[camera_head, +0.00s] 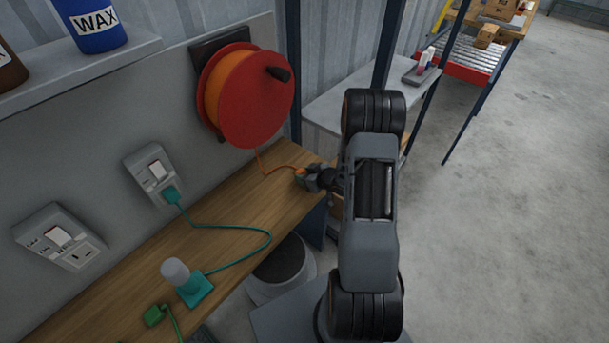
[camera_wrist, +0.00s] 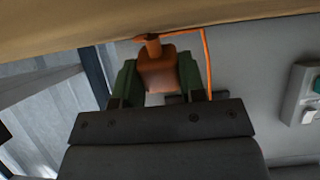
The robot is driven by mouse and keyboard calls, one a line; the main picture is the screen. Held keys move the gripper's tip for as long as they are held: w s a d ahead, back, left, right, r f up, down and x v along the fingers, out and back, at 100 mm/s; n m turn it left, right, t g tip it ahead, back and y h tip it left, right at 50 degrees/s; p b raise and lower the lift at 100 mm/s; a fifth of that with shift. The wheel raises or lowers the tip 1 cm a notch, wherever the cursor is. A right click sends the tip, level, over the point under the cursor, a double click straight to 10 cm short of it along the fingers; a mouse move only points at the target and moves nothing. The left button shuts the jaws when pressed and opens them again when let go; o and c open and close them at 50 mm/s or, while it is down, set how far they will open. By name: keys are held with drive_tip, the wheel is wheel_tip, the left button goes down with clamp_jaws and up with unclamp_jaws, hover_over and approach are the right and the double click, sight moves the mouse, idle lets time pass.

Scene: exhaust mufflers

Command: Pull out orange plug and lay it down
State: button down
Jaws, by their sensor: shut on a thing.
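The orange plug (camera_head: 300,173) is between the fingers of my gripper (camera_head: 311,179), over the right end of the wooden bench (camera_head: 225,215). In the wrist view, the plug (camera_wrist: 157,70) sits between the two dark green fingers of my gripper (camera_wrist: 157,82), which are shut on it. The plug is close to the wooden surface at the top of that picture; I cannot tell whether it touches. Its orange cord (camera_head: 275,168) runs left to the red and orange reel (camera_head: 250,97) on the wall. The plug is out of both wall sockets.
The left wall socket (camera_head: 62,238) is empty. A teal plug (camera_head: 170,195) is in the right one (camera_head: 153,175), its cord crossing the bench to a teal-based lamp (camera_head: 190,283). A green plug (camera_head: 154,315) lies at the front. The bench around my gripper is mostly clear.

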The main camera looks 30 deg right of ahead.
drive_tip(key=c, duration=0.6)
unclamp_jaws()
drive_tip(key=shift+p+v, duration=0.55)
drive_tip(key=shift+v, duration=6.4)
